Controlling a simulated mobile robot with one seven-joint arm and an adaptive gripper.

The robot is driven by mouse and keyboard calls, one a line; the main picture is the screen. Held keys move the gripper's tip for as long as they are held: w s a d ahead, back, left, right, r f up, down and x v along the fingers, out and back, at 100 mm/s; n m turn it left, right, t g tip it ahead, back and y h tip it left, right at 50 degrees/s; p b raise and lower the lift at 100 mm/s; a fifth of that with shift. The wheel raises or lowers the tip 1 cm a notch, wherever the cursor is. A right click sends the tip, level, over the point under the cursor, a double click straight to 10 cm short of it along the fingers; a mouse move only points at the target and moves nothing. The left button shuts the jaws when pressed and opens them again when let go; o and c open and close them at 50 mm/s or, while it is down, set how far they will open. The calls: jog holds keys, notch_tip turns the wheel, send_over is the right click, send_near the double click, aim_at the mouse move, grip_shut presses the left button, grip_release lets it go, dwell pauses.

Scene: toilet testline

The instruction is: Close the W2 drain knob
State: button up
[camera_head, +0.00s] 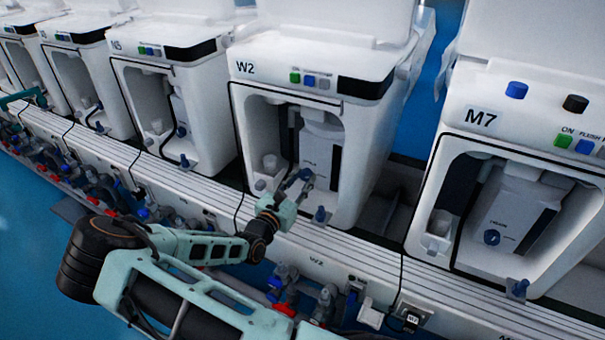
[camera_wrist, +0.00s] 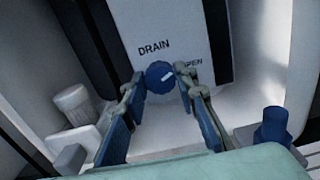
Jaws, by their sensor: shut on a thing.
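The W2 unit (camera_head: 262,82) is a white housing with an open front bay, in the middle of the head view. Inside the bay, the round blue drain knob (camera_wrist: 160,74) sits on a white panel under the word DRAIN. Its white mark slants to the upper right, and a partly covered label, seemingly OPEN, is at its right. My gripper (camera_wrist: 159,78) reaches into the bay and is shut on the knob, one fingertip on each side. In the head view, my gripper (camera_head: 297,184) largely hides the knob.
A blue knob (camera_wrist: 272,128) stands at the bay's front right edge, close to my gripper. A white cylinder (camera_wrist: 74,104) is at the bay's left. Unit M7 (camera_head: 463,125) stands to the right, more units to the left. Pipes and valves run below the ledge.

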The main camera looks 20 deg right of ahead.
jog(key=n+p, duration=0.2)
jog(key=p, duration=0.1)
jog(key=shift+r+n, duration=0.25)
jog(key=shift+n, duration=0.15)
jog(key=n+p, duration=0.3)
jog(key=shift+f+n, duration=0.1)
jog(key=shift+n, duration=0.2)
jog(key=n+p, duration=0.2)
jog(key=n, duration=0.1)
jog(key=shift+f, duration=0.1)
jog(key=shift+f+n+p, duration=0.1)
jog(key=shift+n+p, duration=0.35)
jog(key=shift+n, duration=1.25)
jog(key=o, duration=1.2)
jog(key=shift+c, duration=0.2)
